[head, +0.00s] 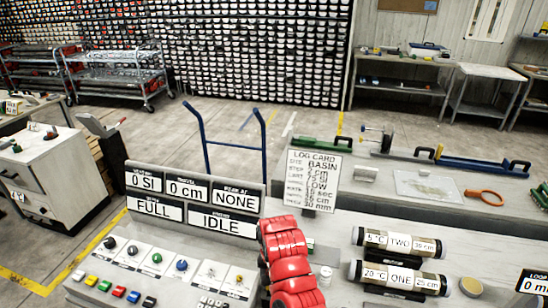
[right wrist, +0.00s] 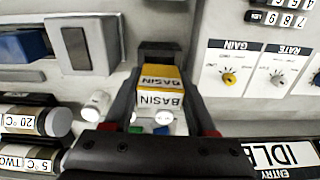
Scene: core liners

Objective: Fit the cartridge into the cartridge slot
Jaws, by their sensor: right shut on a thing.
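The cartridge (right wrist: 160,78), yellow and white with the label BASIN reading upside down, is between the two dark fingers of my right gripper (right wrist: 158,88) in the right wrist view. The gripper is shut on it. A dark block with an opening (right wrist: 159,52) lies just beyond the cartridge's far end; it may be the cartridge slot. I cannot tell whether the cartridge touches it or is inside it. In the head view my red right arm hides the cartridge, the gripper and this spot. My left gripper is not in view.
A console with knobs and buttons (head: 152,270) is left of my arm, below a display panel (head: 195,207). A log card (head: 314,180) reading BASIN stands behind. Two labelled core tubes, TWO (head: 398,243) and ONE (head: 400,277), lie to the right. A small white cylinder (head: 325,276) stands close by.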

